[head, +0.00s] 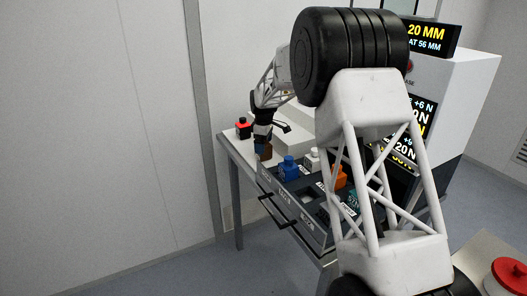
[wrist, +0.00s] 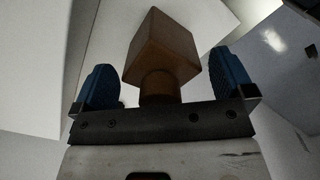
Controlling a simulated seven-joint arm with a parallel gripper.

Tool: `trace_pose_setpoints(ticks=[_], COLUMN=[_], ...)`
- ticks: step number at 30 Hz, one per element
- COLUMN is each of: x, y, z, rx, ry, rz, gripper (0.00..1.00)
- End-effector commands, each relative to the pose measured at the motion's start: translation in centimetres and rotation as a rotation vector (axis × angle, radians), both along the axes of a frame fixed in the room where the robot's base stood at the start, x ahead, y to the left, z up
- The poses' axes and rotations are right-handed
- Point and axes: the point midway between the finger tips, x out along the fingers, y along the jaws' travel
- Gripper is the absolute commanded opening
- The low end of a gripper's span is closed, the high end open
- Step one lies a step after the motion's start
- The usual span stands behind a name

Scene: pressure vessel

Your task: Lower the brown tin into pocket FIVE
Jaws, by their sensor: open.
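The brown tin (wrist: 163,50), a square block with a round neck, stands between the two blue finger pads of my gripper (wrist: 163,84) in the wrist view. The fingers are open, with a gap showing on each side of the tin. In the head view the brown tin (head: 266,151) shows small at the left end of the dark pocketed tray (head: 291,213), with my gripper (head: 262,147) at it from above. Whether the tin's base is down in a pocket is hidden. The pocket labels are too small to read, so I cannot tell which pocket is FIVE.
A blue tin (head: 288,169), a white tin (head: 312,159) and an orange tin (head: 338,178) stand along the tray, close to the right of my gripper. A teal item (head: 352,201) is partly behind my arm. A red-topped black item (head: 243,127) stands at the back left.

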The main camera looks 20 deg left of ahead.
Motion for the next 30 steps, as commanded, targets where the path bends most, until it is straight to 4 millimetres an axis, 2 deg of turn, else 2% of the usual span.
trace_pose_setpoints(ticks=[4,19,27,30], x=[0.0,0.0,0.0,0.02], y=[0.0,0.0,0.0,0.01], z=[-0.55,-0.51,-0.5,-0.42], rx=[0.0,0.0,0.0,0.001], ry=[-0.001,-0.001,-0.001,-0.002], rz=[0.0,0.0,0.0,0.0], gripper=[1.0,1.0,0.6,0.49])
